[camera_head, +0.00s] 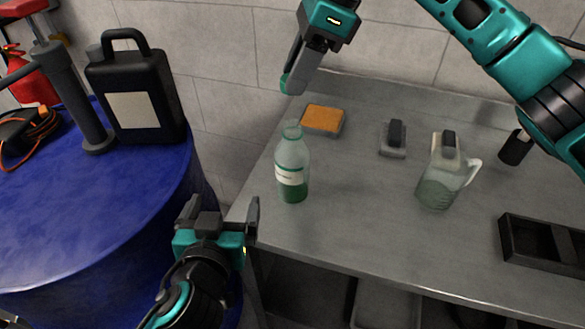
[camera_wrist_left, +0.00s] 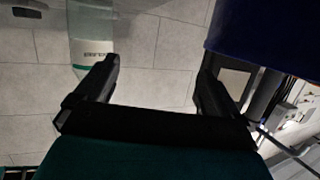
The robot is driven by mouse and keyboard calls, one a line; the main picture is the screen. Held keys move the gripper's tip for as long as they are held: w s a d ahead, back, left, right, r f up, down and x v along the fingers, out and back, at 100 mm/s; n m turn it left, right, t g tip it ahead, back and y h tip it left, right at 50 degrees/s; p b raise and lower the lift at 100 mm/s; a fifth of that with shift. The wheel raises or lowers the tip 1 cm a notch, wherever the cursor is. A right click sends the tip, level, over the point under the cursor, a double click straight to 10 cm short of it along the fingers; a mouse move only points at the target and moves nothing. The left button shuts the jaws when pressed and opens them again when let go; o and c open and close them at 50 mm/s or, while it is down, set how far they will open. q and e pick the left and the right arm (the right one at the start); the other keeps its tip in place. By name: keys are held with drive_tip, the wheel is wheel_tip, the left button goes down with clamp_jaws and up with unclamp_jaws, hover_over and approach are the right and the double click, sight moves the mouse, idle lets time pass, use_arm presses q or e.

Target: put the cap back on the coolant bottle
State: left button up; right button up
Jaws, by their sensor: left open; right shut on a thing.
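The coolant bottle (camera_head: 292,165) stands upright near the left end of the grey workbench. It is clear, with a white label and green liquid low inside. My right gripper (camera_head: 292,82) is above the bottle and toward the wall, shut on a small green thing, apparently the cap (camera_head: 285,84), mostly hidden by the fingers. My left gripper (camera_head: 222,212) is open and empty, left of the bottle and apart from it, off the bench's left edge. In the left wrist view the bottle (camera_wrist_left: 92,45) shows at the upper left, outside the open fingers (camera_wrist_left: 155,90).
An orange-topped block (camera_head: 323,119) lies behind the bottle. A clear jug (camera_head: 439,180), a small grey block with a dark top (camera_head: 394,139) and a black tray (camera_head: 545,243) stand to the right. A blue drum (camera_head: 90,220) bearing a black canister (camera_head: 135,90) is on the left.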

sight(293, 152)
use_arm(q)
drive_tip(key=d+r+m+t+h, duration=0.2)
drive_tip(key=d+h, duration=0.3)
drive_tip(key=d, duration=0.3)
drive_tip(key=shift+s+r+m, duration=0.25)
drive_tip(key=shift+r+m, duration=0.15)
drive_tip(key=shift+m, duration=0.2)
drive_tip(key=x, duration=1.2)
drive_tip(key=shift+r, duration=0.15)
drive_tip(key=c, duration=1.5)
use_arm(e)
drive_tip(key=shift+f, duration=2.45)
